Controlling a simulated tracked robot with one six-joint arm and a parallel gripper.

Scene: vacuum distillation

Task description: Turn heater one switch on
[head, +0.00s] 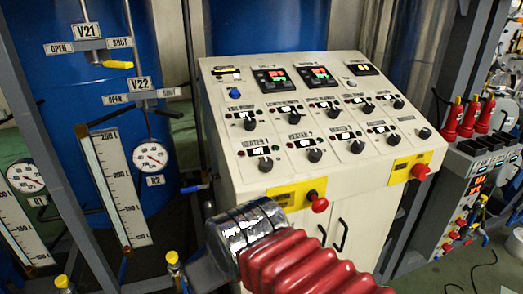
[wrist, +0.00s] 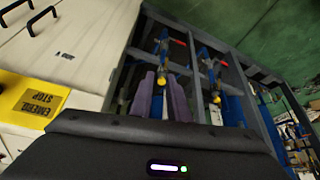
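The heater one switch (head: 266,164) is a black knob under the "HEATER 1" label, at the lower left of the sloped cream control panel (head: 225,95). My gripper shows in the wrist view as two purple-grey fingers (wrist: 161,95) with a gap between them; it is open and nothing shows between the fingers. In the head view my wrist is below and left of the panel's front edge, apart from the switch, and the fingers are hidden. The heater switch is not visible in the wrist view, where the fingers point toward pipes and valves.
The heater 2 knob (head: 315,155) sits right of the switch. A red emergency stop button (head: 320,205) projects on a yellow plate (head: 290,196) below. A grey post (head: 60,150), gauges and a blue tank (head: 100,80) stand left. Cabinet doors (head: 350,225) are below the panel.

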